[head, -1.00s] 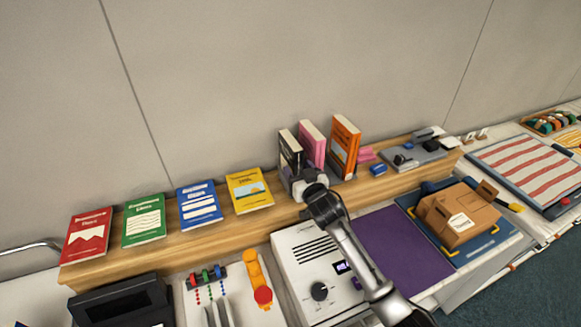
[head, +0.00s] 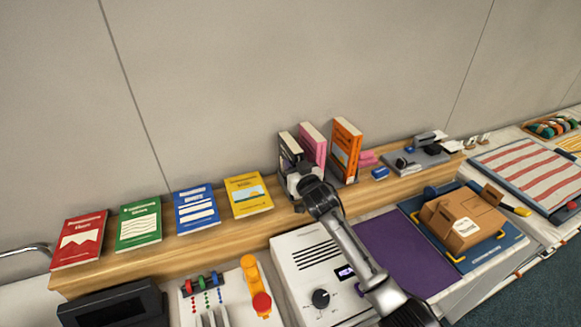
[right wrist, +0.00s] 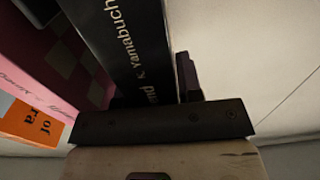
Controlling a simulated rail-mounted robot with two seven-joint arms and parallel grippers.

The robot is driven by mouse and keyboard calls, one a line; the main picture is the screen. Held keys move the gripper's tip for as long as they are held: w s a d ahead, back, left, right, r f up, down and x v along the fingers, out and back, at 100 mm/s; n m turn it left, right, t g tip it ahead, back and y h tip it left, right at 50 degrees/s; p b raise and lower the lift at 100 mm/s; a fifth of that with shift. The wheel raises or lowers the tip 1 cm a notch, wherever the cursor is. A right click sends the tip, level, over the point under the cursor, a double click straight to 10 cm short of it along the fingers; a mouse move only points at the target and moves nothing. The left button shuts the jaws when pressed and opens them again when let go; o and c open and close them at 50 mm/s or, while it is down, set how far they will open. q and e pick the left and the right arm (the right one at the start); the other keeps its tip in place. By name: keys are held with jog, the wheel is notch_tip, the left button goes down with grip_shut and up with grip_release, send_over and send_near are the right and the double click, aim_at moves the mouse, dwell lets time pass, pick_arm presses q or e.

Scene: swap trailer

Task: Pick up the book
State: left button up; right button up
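The black book (head: 291,146) stands upright on the wooden shelf, at the left end of a row of standing books. My right gripper (head: 299,181) is at its front and hides its lower part. In the right wrist view the black book (right wrist: 122,45) shows its spine with pale lettering, close against the gripper. One dark finger is along the book's right side; the other finger is hard to make out in the dark on the left. I cannot tell whether the fingers press on the book. My left gripper is not in view.
A pink book (head: 313,142) and an orange book (head: 346,150) stand close to the right. Red, green, blue and yellow books (head: 248,194) lie tilted along the shelf (head: 160,252) to the left. A white device (head: 305,265) and a cardboard box (head: 461,217) are below.

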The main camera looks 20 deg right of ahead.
grip_shut()
jog(key=shift+r, duration=0.15)
